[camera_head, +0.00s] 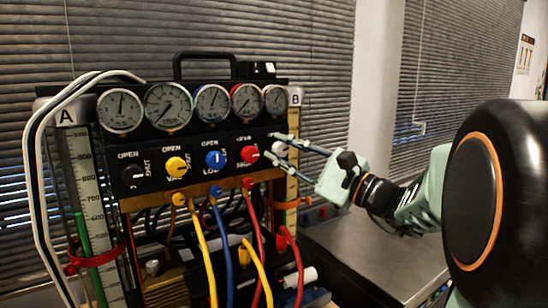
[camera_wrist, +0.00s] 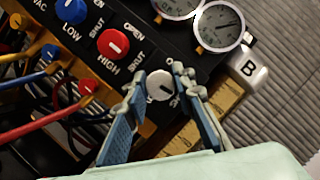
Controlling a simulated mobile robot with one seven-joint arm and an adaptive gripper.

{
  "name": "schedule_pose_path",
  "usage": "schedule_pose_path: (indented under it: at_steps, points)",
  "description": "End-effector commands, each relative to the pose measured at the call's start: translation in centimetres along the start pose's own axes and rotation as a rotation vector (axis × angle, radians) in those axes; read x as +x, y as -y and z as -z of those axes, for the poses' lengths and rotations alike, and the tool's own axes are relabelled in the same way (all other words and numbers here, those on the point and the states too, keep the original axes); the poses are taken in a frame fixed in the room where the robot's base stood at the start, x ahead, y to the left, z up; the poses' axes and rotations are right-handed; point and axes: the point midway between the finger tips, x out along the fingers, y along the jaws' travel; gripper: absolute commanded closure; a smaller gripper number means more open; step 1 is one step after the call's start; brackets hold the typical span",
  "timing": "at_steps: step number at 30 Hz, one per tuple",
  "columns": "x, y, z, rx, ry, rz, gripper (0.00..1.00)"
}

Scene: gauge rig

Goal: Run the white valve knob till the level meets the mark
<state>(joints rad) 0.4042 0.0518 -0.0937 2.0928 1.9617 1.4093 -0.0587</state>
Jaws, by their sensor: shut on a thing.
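The white valve knob (camera_wrist: 160,86) is at the right end of the knob row on the black panel. My gripper (camera_wrist: 158,82) has one finger on each side of it and is shut on it; in the head view the fingers partly cover the knob (camera_head: 279,148). Scale column A (camera_head: 92,185) stands at the left with a green strip (camera_head: 83,236) beside its numbers and a red band (camera_head: 95,259) around it, below the strip's top. Scale column B (camera_head: 293,190), at the right, has an orange band (camera_head: 288,204); its level is too small to tell.
A red knob (camera_wrist: 113,43) sits close to my gripper, with blue (camera_head: 214,159), yellow (camera_head: 176,167) and black (camera_head: 134,176) knobs further left. Several round gauges (camera_head: 167,106) line the panel above. Coloured hoses (camera_head: 203,250) hang in front. A grey bench (camera_head: 370,258) lies at the right.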

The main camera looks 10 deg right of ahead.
Motion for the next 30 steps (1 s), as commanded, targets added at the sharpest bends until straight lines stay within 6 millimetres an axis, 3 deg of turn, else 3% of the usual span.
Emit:
schedule_pose_path:
  at_steps: [10, 27, 28, 30]
  points:
    - [-0.04, -0.1, 0.08, 0.139, -0.002, 0.057, 1.0]
    - [-0.02, -0.05, 0.07, 0.166, -0.002, 0.067, 1.0]
    - [-0.02, -0.05, 0.06, 0.165, -0.002, 0.067, 0.74]
    - [-0.02, -0.05, 0.06, 0.165, -0.002, 0.067, 0.67]
